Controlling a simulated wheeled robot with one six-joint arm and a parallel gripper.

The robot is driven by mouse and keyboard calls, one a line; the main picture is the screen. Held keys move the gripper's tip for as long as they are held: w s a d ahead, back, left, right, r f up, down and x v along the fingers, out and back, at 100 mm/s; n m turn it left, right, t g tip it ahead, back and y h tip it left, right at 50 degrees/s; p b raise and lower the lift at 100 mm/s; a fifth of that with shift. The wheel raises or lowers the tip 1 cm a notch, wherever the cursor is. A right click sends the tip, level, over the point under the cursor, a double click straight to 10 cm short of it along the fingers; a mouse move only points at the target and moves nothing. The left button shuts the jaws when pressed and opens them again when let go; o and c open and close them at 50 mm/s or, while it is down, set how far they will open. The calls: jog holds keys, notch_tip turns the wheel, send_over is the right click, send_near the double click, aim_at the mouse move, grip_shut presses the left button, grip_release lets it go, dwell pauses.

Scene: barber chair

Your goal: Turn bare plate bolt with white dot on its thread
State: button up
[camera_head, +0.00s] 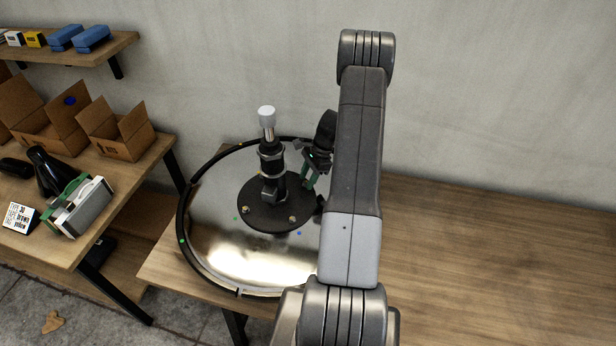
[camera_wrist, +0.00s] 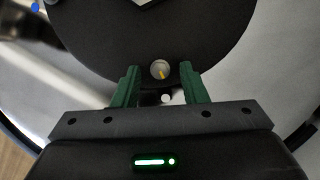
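A round black plate (camera_head: 262,216) lies on a shiny round base and carries an upright post. Two brass-coloured bolts, a left one (camera_head: 246,210) and a right one (camera_head: 292,219), show on its near part. My arm hides the base's right side.
The shiny base (camera_head: 225,254) has a black rim and small coloured dots. The post (camera_head: 269,160) with a pale cap stands at the plate's middle. A side table (camera_head: 88,247) at left holds boxes and tools. The wooden table (camera_head: 500,260) is clear at right.

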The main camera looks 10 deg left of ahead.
grip_shut()
jog(key=shift+m+b, duration=0.3)
